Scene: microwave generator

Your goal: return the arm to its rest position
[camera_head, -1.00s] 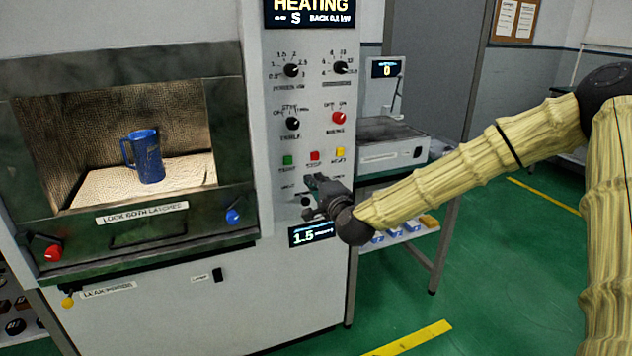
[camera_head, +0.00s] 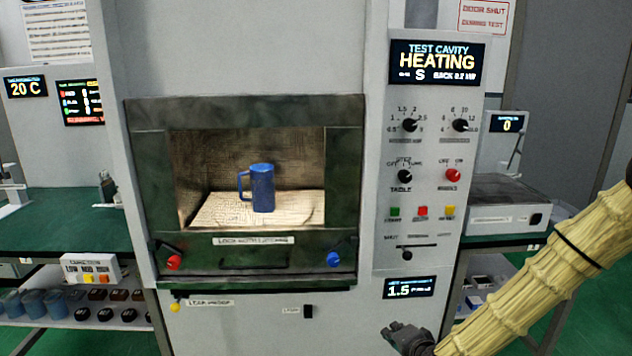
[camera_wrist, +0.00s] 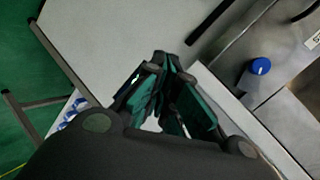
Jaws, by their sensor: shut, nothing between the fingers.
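My gripper (camera_head: 398,334) is at the lower right in the head view, low in front of the machine's panel and below the lower display. It holds nothing. In the wrist view my gripper (camera_wrist: 168,62) has its fingers together, with the machine's pale front beyond them. My arm, in a ribbed yellow cover, runs from the right edge down to the gripper. The microwave generator (camera_head: 250,60) stands in front, its display (camera_head: 437,63) reading HEATING. A blue mug (camera_head: 262,188) stands upright in its lit cavity behind the closed door.
A green bench (camera_head: 80,215) with several containers on a lower shelf is at the left. A grey instrument (camera_head: 500,205) stands on a bench at the right. A blue knob (camera_wrist: 261,66) shows near the gripper in the wrist view. Green floor is at the right.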

